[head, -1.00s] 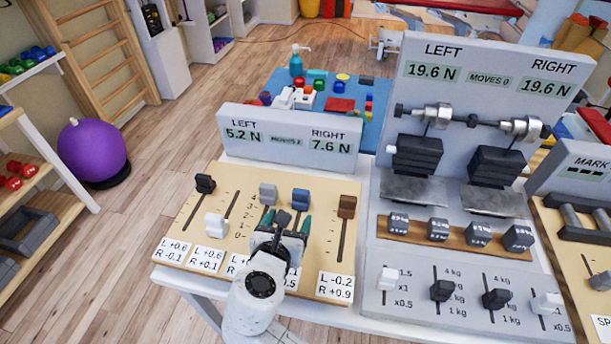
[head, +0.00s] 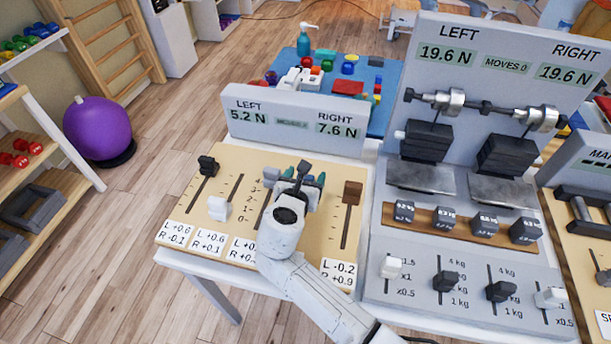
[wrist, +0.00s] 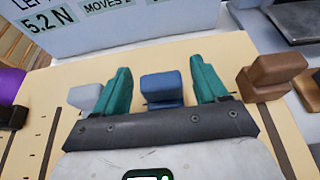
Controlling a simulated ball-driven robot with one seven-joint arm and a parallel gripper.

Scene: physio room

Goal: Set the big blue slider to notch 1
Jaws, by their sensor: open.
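The blue slider knob (wrist: 163,88) stands between the two teal fingers of my gripper (wrist: 163,85) in the wrist view. The fingers are apart, one on each side of the knob, with small gaps showing. The notch numbers by the blue slider are hidden too.
A grey-blue knob (wrist: 85,97) stands close to the left finger and a brown knob (wrist: 272,75) close to the right one. A black knob (head: 207,165) and a white knob (head: 218,208) are further left. The display board (head: 295,120) rises behind, reading 5.2 N and 7.6 N.

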